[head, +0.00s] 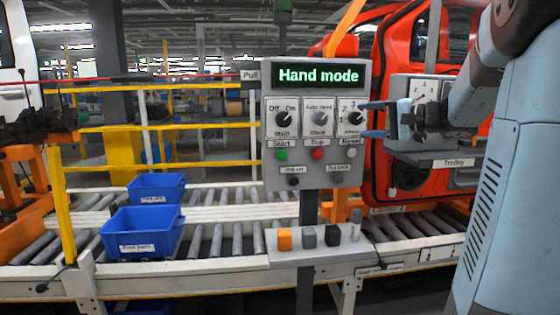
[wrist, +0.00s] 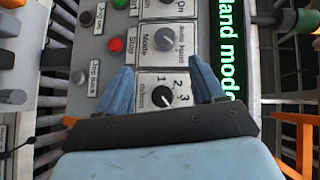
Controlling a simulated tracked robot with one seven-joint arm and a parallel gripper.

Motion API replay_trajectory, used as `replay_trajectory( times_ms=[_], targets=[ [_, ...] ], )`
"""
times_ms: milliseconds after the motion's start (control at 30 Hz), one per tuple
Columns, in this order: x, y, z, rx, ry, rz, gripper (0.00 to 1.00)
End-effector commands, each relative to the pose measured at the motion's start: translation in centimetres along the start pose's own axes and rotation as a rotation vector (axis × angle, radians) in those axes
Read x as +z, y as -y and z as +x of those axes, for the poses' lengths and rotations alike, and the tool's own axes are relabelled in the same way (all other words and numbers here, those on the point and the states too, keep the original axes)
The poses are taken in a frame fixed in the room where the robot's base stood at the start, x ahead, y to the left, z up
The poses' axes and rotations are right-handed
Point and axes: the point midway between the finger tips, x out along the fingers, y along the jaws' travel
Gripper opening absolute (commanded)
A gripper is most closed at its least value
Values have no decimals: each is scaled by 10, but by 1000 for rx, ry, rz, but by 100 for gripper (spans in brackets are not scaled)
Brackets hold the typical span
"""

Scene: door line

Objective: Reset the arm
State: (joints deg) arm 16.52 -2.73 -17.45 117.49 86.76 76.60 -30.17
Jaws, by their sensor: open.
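A grey control panel (head: 312,90) carries a lit display (head: 318,75) reading "Hand mode". A whitish button labelled Reset (head: 351,153) is at the right of the button row; my finger seems to hide it in the wrist view. A black knob with marks 1, 2, 3 (wrist: 163,97) sits above it. My gripper (head: 366,119) is open in front of the panel's right side, and in the wrist view its fingers (wrist: 163,80) stand either side of that knob. Whether they touch it cannot be told. Nothing is held.
The green Start button (head: 281,155) and red Stop button (head: 318,154) are left of Reset. The mode knob (head: 321,118) is beside the numbered knob. A shelf with small blocks (head: 310,258) projects below. Blue bins (head: 143,232) stand on the roller conveyor; a red car body (head: 400,60) is behind.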

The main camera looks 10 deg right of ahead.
Motion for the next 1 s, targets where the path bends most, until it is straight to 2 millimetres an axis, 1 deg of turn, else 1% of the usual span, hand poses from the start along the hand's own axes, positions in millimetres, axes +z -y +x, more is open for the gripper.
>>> replay_trajectory(
  times_ms=[67,167,200,267,300,333,400,500,600,700,800,900,1000],
  targets=[
    [20,-2,4,40,35,-8,68],
    [59,-9,9,133,98,-26,68],
    [78,-13,11,181,127,-39,68],
    [105,-22,11,258,168,-63,68],
    [123,-28,10,309,194,-80,68],
    [136,-32,8,347,210,-98,68],
    [163,-44,3,436,244,-139,68],
    [198,-61,-8,561,281,-212,68],
    [227,-78,-22,681,302,-300,68],
    [249,-94,-38,796,309,-403,68],
    [266,-108,-56,903,302,-517,68],
    [276,-119,-72,991,281,-630,68],
    [282,-126,-84,1055,257,-727,68]
  ],
)
